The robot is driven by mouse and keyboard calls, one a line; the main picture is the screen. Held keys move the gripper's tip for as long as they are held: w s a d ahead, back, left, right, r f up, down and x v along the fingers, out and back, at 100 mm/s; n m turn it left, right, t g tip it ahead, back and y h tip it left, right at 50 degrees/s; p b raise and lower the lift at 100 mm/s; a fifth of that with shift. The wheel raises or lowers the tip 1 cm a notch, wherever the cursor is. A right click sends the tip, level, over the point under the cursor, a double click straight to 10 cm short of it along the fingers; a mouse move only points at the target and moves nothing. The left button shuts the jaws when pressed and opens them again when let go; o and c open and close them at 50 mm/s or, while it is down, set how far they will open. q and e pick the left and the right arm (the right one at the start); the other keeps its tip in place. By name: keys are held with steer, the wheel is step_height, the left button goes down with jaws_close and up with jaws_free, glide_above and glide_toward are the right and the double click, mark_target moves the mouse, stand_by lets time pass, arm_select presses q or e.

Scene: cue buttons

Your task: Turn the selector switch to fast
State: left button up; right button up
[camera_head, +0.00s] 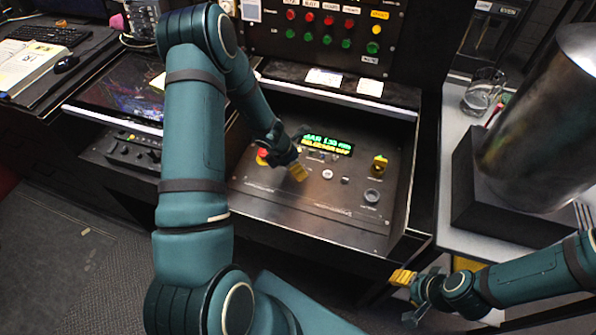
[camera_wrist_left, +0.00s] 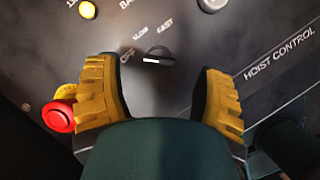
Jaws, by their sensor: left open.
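The selector switch (camera_wrist_left: 158,55) is a small dark knob with a white mark. It sits on the dark panel in the left wrist view, with the labels OFF, SLOW and FAST arced around it from left to upper right. Its exact pointing is hard to tell. My left gripper (camera_wrist_left: 157,75) is open, with its yellow fingers to the left and right of the knob and apart from it. In the head view my left gripper (camera_head: 297,171) is low over the panel, and I cannot make out the switch there. My right gripper (camera_head: 408,290) is off the panel's front right corner.
A red mushroom button (camera_wrist_left: 58,116) is close beside my left finger. A lit display (camera_head: 327,145) seems to read SELECTOR OFF on its lower line. A yellow control (camera_head: 379,162) and a round button (camera_head: 372,196) are at right. A glass (camera_head: 483,91) stands on the side table.

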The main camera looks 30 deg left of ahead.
arm_select(q)
steer(key=shift+x, duration=1.3)
steer(key=shift+c, duration=0.2)
